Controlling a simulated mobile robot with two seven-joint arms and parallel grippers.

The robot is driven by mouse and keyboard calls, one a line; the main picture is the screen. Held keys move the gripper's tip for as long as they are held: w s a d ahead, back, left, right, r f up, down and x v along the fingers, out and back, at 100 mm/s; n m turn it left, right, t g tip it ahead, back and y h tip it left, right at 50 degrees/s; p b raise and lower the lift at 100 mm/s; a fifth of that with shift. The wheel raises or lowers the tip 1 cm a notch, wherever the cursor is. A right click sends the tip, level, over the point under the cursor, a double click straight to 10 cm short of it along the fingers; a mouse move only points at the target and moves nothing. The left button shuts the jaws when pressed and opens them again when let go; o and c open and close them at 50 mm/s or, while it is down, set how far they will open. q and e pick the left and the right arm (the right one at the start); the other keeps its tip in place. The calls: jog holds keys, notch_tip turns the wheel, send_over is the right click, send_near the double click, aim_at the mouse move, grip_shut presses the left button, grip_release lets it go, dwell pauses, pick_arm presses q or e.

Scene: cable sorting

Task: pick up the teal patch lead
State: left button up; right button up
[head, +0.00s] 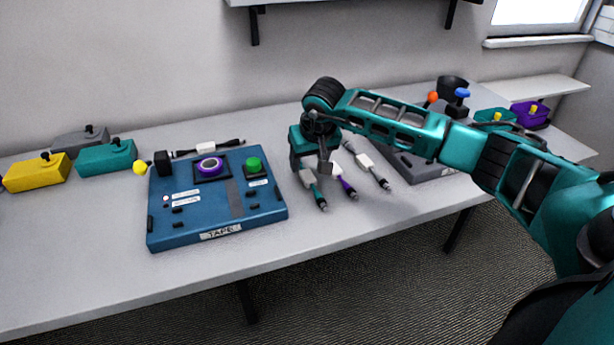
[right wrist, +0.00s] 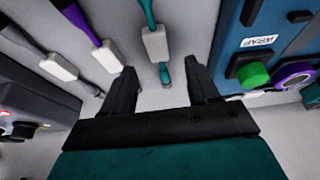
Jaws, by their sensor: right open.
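The teal patch lead (head: 316,192) lies on the table just right of the blue panel, with a light grey sleeve and a dark tip. In the right wrist view the teal lead (right wrist: 148,12) runs down from the top edge, and its grey sleeve and teal end lie in line with the gap between my fingers. My right gripper (head: 313,166) is open and points down over the far end of the lead. My left gripper is not in view.
A purple lead (head: 347,187) and a white-sleeved lead (head: 372,168) lie close to the right. The blue panel (head: 210,217) with a green button (head: 253,164) stands to the left. A grey device (head: 428,172) stands behind on the right. The table front is clear.

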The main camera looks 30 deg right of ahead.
aim_at(307, 173)
jog(key=x, duration=0.4)
jog(key=shift+s+f, duration=0.15)
jog(key=shift+f, duration=0.1)
grip_shut()
jog(key=shift+r, duration=0.15)
dwell(0.3)
